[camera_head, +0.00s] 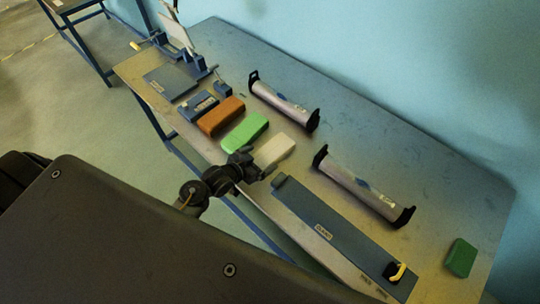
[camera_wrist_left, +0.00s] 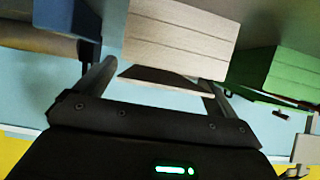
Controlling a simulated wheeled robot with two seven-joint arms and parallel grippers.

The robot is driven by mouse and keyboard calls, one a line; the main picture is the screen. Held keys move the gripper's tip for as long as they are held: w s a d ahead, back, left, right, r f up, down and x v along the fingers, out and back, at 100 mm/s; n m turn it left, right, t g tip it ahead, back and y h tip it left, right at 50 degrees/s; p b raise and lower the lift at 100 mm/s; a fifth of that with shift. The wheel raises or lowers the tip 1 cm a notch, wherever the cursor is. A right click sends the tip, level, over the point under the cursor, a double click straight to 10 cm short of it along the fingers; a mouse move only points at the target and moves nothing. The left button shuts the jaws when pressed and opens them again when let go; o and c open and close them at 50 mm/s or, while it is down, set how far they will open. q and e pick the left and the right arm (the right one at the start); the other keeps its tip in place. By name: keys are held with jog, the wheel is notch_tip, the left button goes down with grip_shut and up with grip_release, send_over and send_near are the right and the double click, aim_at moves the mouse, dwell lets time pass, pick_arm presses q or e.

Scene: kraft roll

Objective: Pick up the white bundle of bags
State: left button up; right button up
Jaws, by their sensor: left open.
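The white bundle of bags (camera_head: 275,150) lies on the table near its front edge, in a row with a green and an orange bundle. In the left wrist view the white bundle (camera_wrist_left: 180,35) fills the top middle, with layered lines on its face. My left gripper (camera_head: 252,164) is open at the near end of the white bundle. In the left wrist view its two fingers (camera_wrist_left: 160,76) point toward the bundle, spread to either side of its lower part. I cannot tell whether they touch it. My right gripper is not in view.
The green bundle (camera_head: 244,131) and orange bundle (camera_head: 221,116) lie left of the white one. A long blue clamp bar (camera_head: 330,228) is close on its right. Two silver rolls in black holders (camera_head: 285,104) (camera_head: 360,186) lie behind. Another green block (camera_head: 460,257) is at the far right.

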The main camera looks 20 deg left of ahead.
aim_at(268, 155)
pick_arm(q)
jog(key=x, duration=0.4)
jog(key=shift+d+p, duration=0.1)
jog(key=shift+p, duration=0.3)
jog(key=shift+c, duration=0.2)
jog(key=c, duration=1.2)
